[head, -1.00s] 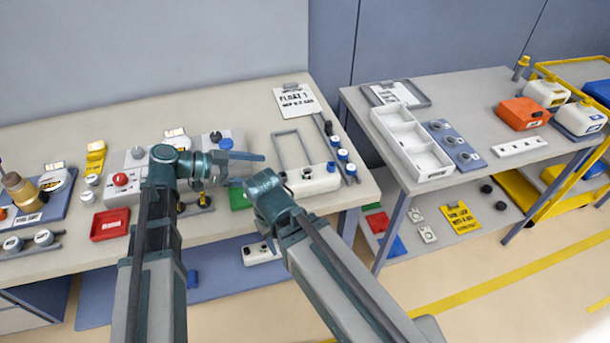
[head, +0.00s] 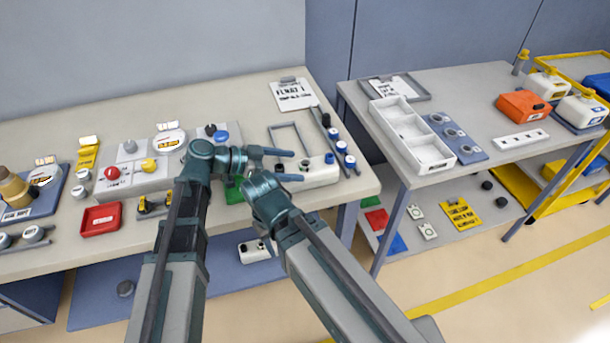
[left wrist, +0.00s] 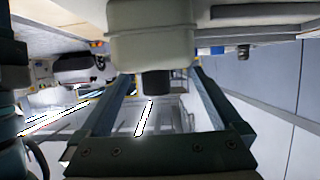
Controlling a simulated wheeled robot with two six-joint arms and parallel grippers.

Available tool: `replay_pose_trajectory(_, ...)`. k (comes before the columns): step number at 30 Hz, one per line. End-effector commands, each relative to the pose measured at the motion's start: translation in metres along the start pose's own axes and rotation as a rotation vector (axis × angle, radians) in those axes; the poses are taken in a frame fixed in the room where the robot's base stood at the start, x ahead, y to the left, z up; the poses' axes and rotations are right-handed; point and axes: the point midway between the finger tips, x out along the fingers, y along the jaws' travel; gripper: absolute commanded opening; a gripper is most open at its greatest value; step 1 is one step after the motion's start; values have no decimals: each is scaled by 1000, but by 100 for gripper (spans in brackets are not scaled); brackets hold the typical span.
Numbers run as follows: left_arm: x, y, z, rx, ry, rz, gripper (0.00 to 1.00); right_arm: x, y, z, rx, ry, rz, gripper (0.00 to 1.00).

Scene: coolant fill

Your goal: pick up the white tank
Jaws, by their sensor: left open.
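The white tank (head: 320,173) is a low pale box with a dark cap (head: 329,158), near the right end of the workbench. My left gripper (head: 292,165) is open, with its fingertips just left of the tank and partly in front of it. In the left wrist view the tank's pale body (left wrist: 150,45) is ahead of the fingers, and its dark neck or cap (left wrist: 157,83) shows between them. I cannot tell whether the fingers touch it.
Blue-capped items (head: 341,147) stand right of the tank, with a grey frame (head: 284,127) behind it. A red tray (head: 100,219) and a control panel (head: 130,175) are to the left. A second table (head: 480,85) holds a white bin (head: 436,156) and an orange canister (head: 523,105).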

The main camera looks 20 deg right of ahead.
Motion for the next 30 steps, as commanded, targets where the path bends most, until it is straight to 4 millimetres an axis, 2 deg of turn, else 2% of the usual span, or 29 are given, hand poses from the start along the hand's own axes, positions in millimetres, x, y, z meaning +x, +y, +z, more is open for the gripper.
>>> replay_pose_trajectory(4,22,2,5,2,0,3,100,13,-1,-1,0,0,0,50)
replay_pose_trajectory(9,43,2,4,0,0,1,100,20,-2,-1,0,0,0,50)
replay_pose_trajectory(16,44,2,2,0,0,-1,100,18,-2,-1,0,0,0,50)
replay_pose_trajectory(30,44,2,2,0,0,-1,15,18,-2,-1,0,0,0,50)
